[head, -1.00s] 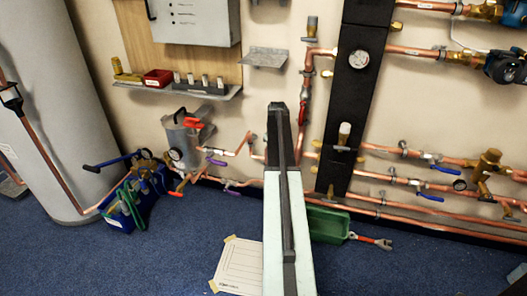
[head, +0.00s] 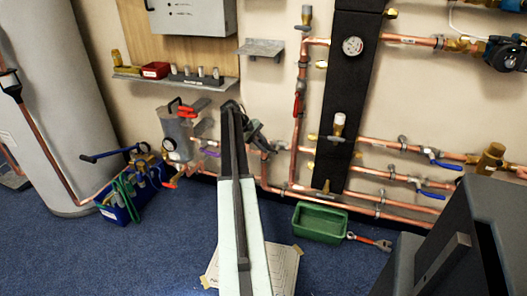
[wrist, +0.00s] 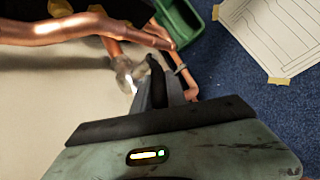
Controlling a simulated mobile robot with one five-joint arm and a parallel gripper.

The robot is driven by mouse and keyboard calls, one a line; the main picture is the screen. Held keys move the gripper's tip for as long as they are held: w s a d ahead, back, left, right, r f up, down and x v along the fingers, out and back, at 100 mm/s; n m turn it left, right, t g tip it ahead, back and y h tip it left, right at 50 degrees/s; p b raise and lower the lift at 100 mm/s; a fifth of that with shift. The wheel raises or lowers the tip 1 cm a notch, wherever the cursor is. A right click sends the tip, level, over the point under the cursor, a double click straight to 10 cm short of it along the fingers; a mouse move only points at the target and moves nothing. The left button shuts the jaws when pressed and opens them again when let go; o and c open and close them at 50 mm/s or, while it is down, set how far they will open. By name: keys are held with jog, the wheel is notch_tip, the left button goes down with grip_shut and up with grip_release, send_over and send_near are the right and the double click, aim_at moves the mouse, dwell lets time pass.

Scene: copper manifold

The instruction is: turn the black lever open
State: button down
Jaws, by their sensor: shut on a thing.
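My gripper (head: 262,146) is at the copper pipework, just right of the top of my arm in the head view. In the wrist view my gripper (wrist: 165,92) is shut on a slim dark piece, which looks like the black lever (wrist: 156,72). A pale metal valve body (wrist: 125,73) on a copper pipe lies just left of the jaws. In the head view I cannot make out the lever; my gripper and arm cover that spot.
A green tray (head: 320,224) and a red-handled wrench (head: 372,242) lie on the floor to the right. A taped paper sheet (head: 285,268) lies in front. Copper pipes (head: 345,203) run along the wall. A blue crate (head: 122,212) stands left; blue carpet between is clear.

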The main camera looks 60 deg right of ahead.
jog(key=shift+w, duration=0.2)
jog(key=c, duration=1.3)
grip_release()
jog(key=shift+f, duration=0.1)
jog(key=shift+c, duration=0.2)
jog(key=shift+s, duration=0.1)
jog(key=p+v, duration=0.6)
jog(key=v, duration=0.2)
jog(key=shift+f, duration=0.1)
